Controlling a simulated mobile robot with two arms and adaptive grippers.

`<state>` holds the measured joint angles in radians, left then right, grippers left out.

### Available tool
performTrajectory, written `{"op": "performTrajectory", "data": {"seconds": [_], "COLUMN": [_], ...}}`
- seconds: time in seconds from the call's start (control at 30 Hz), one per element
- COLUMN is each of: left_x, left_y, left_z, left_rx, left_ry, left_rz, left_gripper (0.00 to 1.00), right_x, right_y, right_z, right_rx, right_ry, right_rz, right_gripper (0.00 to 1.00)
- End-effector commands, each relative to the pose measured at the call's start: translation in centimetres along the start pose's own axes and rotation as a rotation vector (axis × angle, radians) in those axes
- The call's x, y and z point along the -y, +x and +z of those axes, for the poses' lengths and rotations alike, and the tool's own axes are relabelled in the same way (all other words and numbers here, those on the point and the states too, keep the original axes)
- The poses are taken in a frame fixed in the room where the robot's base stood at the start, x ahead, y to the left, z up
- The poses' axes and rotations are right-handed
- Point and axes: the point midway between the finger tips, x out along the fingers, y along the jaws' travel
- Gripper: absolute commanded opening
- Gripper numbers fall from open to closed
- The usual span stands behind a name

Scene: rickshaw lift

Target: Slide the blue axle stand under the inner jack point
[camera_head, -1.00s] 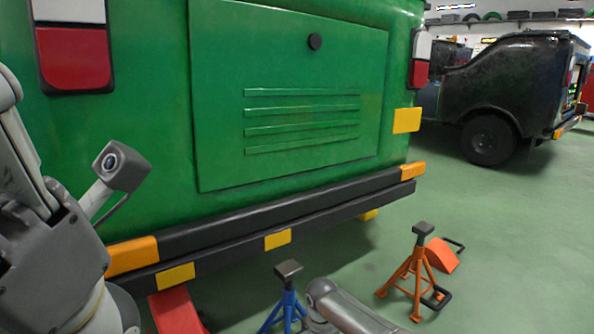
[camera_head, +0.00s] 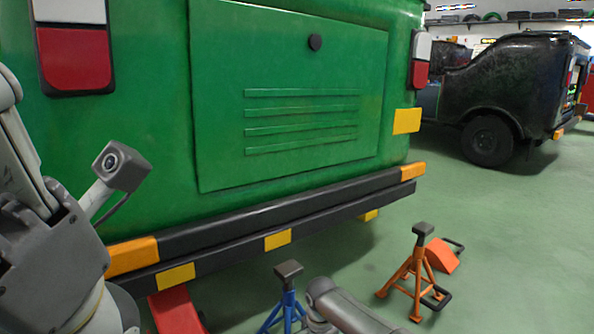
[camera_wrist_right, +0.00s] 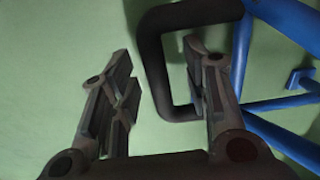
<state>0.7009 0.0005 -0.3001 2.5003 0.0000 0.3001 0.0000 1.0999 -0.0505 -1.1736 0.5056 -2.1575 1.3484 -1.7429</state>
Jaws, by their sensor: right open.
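The blue axle stand (camera_head: 288,302) stands on the floor behind the green vehicle's bumper, its dark top pad (camera_head: 288,269) just below the bumper in the picture. Its blue legs (camera_wrist_right: 285,103) and black loop handle (camera_wrist_right: 152,62) show in the right wrist view. My right gripper (camera_wrist_right: 158,60) is open there, with the handle's outer bar between its fingers and the right finger overlapping the loop. I cannot tell if they touch. Yellow blocks (camera_head: 277,239) sit along the bumper's underside; which is the inner jack point is unclear. My left gripper's fingers are out of view.
An orange axle stand (camera_head: 412,275) with a black handle stands to the right, near an orange wedge (camera_head: 441,255). A red object (camera_head: 175,311) is under the bumper at left. A dark vehicle (camera_head: 510,90) is parked behind. The floor at right is clear.

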Motion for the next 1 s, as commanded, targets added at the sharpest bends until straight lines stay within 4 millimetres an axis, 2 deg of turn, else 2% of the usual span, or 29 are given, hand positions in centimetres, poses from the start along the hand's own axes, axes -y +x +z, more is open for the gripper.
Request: {"op": "performTrajectory", "data": {"seconds": [0.17,1.0], "left_x": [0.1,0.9], "left_y": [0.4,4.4], "left_z": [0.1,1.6], "left_rx": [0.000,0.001], "left_ry": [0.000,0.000], "left_rz": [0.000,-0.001], "left_gripper": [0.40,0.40], "right_x": [0.0,0.0], "right_y": [-0.4,-5.9], "right_z": [0.0,0.0], "right_rx": [0.000,-0.001], "right_ry": [0.000,0.000], "right_rz": [0.001,0.001], "right_gripper": [0.43,0.43]}}
